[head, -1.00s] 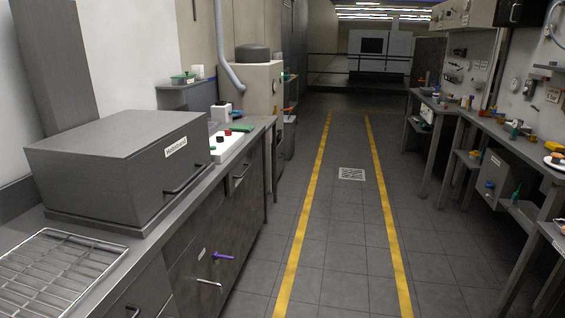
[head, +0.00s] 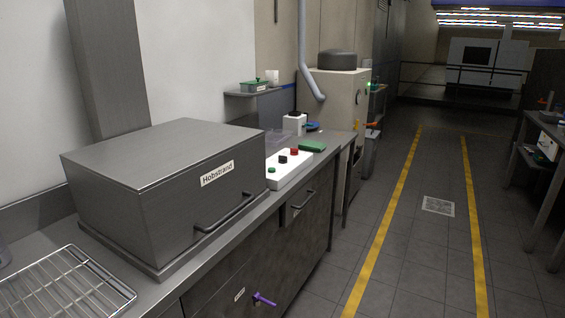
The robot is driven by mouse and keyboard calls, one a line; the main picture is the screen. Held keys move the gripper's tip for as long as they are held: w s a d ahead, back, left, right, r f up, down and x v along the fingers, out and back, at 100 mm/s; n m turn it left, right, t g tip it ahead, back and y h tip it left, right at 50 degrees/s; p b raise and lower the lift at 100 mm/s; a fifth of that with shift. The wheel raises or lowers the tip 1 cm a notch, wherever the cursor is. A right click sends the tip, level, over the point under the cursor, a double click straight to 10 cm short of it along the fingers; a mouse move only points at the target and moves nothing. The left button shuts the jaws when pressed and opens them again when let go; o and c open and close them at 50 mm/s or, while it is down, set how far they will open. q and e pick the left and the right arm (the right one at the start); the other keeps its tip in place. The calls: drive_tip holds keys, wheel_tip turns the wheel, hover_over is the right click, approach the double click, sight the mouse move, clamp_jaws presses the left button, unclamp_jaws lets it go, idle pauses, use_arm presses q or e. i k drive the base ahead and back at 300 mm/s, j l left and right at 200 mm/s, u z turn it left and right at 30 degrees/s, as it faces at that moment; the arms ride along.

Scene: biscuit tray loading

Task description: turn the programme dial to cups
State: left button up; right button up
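A white control box (head: 289,170) lies on the left counter, just past the grey metal machine. It carries a green button (head: 271,170), a black knob-like part (head: 283,159) and a red button (head: 294,152). The black part may be the programme dial, but no markings can be read at this distance. A beige machine (head: 345,95) stands farther back, with a small orange mark on its front; I cannot tell whether that is a dial. Neither of my grippers is in view.
The grey machine (head: 165,180), labelled Hobstrand, with a front handle, fills the near counter. A wire rack (head: 65,287) lies at its left. A green item (head: 312,146) is behind the control box. A purple handle (head: 264,299) sticks out below. The yellow-lined aisle is clear.

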sight(281, 159)
drive_tip(key=u, duration=0.3)
drive_tip(key=i+l+u, duration=0.85)
drive_tip(key=l, duration=0.2)
